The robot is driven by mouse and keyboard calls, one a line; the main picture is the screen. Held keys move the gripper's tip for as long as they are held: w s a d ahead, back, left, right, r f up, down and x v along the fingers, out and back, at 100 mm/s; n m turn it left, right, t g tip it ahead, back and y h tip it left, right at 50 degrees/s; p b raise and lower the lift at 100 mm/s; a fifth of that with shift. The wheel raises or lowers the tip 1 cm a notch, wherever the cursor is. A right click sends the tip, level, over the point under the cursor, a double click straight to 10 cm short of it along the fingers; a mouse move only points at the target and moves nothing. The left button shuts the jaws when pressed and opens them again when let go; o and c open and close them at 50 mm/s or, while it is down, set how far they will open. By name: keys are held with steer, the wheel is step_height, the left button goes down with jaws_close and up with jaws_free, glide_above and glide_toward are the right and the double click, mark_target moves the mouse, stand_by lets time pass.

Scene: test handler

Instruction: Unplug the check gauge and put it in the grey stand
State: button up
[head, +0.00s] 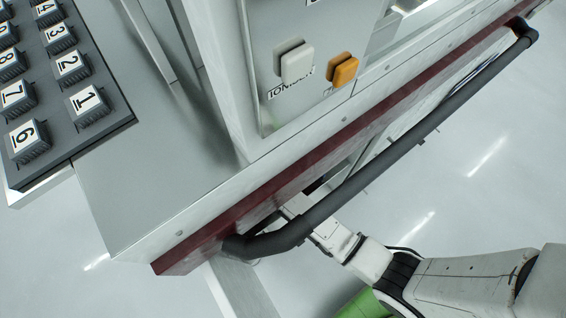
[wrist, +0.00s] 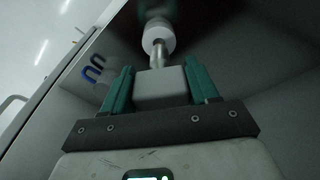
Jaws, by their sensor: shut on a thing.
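In the wrist view, my gripper (wrist: 161,86) has its two green fingers closed on the sides of a grey block, which I take to be the check gauge (wrist: 161,88). A short metal shaft runs from the block's far end to a white round collar (wrist: 158,38). Whether the shaft is seated in the collar or part of one piece with it, I cannot tell. In the head view, my arm reaches under the dark rail, and the fingers and the gauge are hidden there. I cannot make out the grey stand in either view.
In the head view, a dark rail (head: 390,158) runs along the machine's red edge (head: 330,150). A tray of numbered blocks (head: 60,80) is at upper left. A white button (head: 294,62) and an orange button (head: 343,69) are above. The wrist view shows a blue U-shaped piece (wrist: 85,75).

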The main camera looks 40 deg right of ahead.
steer(key=shift+f, duration=1.2)
stand_by(2.0)
steer(key=o, duration=1.1)
steer(key=shift+c, duration=0.2)
steer(key=shift+r, duration=0.15)
steer(key=shift+r+p, duration=0.9)
steer(key=shift+p, duration=0.25)
steer(key=o, duration=0.5)
